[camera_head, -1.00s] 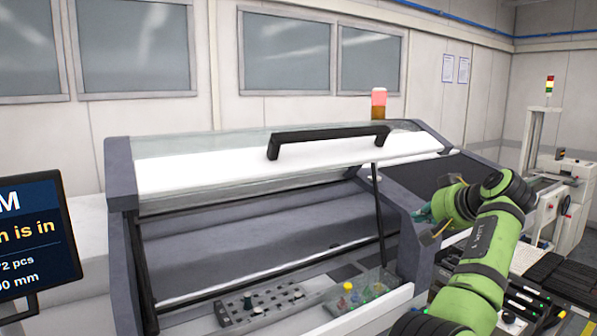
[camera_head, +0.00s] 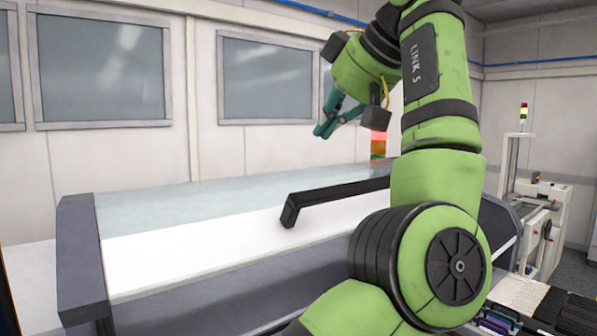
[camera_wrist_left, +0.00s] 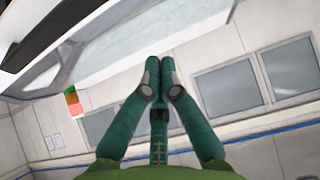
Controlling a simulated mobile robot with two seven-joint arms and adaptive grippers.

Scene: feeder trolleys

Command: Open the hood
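The hood (camera_head: 200,225) is a clear panel with a white band, in a dark grey frame. Its black bar handle (camera_head: 335,195) runs across it, the right end hidden behind my arm. In the head view my left gripper (camera_head: 322,130) is up above the hood and handle, apart from both. In the left wrist view the teal fingers (camera_wrist_left: 159,68) are together with nothing between them. The handle also shows there at the top left (camera_wrist_left: 50,28), away from the fingers. My green arm hides the hood's right part. My right gripper is not in view.
A signal lamp (camera_head: 378,145) stands behind the hood, close to the gripper in the picture. A wall with windows (camera_head: 265,78) is behind. Other machines (camera_head: 535,210) stand at the right. The space above the hood's left part is clear.

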